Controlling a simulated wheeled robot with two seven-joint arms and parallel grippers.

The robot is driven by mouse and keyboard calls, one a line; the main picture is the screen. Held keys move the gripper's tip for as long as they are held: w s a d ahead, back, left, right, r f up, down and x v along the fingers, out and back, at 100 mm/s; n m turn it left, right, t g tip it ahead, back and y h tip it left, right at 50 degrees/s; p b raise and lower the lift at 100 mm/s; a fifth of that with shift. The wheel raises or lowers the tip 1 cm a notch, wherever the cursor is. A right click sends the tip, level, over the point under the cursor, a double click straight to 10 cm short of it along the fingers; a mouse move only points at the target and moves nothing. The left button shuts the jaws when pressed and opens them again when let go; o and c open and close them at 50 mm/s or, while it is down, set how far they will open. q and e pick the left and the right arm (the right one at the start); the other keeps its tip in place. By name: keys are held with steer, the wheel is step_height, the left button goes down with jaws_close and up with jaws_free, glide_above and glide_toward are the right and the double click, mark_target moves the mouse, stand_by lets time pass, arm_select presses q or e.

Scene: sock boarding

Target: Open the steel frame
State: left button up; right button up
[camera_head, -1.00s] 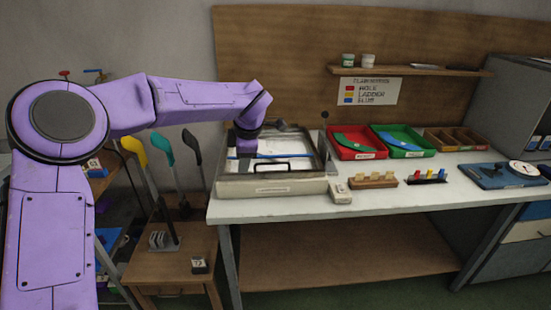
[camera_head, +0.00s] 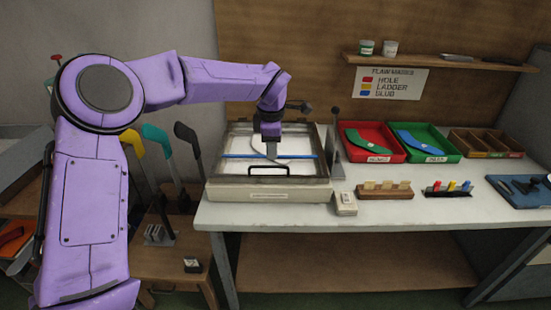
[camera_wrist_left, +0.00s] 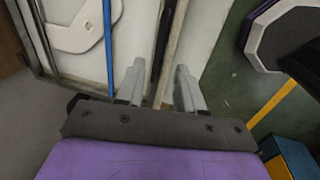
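The steel frame (camera_head: 222,190) lies flat on a pale box (camera_head: 225,197) at the bench's left end, with a black handle (camera_head: 268,168) at its front edge. A blue bar (camera_head: 305,157) runs across it, above a white surface. The blue bar also shows in the left wrist view (camera_wrist_left: 108,45). My left gripper (camera_head: 271,152) points down over the frame, just behind the handle in the picture. In the left wrist view its two fingers (camera_wrist_left: 158,90) are apart, with a dark bar between them; I cannot tell if they touch it. My right gripper is not in view.
A dark upright post (camera_head: 337,130) stands right of the frame. A small white box (camera_head: 345,204) sits before it. Red (camera_head: 388,155) and green (camera_head: 440,158) trays are further right. Several coloured sock forms (camera_head: 157,140) stand left of the bench.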

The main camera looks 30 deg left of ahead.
mark_target(273, 167)
arm_select(q)
steer(key=f, duration=0.2)
steer(key=w+f, duration=0.1)
steer(key=f, duration=0.3)
steer(key=shift+w+a+f, duration=0.2)
steer(key=shift+a+f, duration=0.1)
steer(key=shift+a, duration=0.1)
steer(key=shift+s+r, duration=0.1)
jaws_close()
stand_by(0.8)
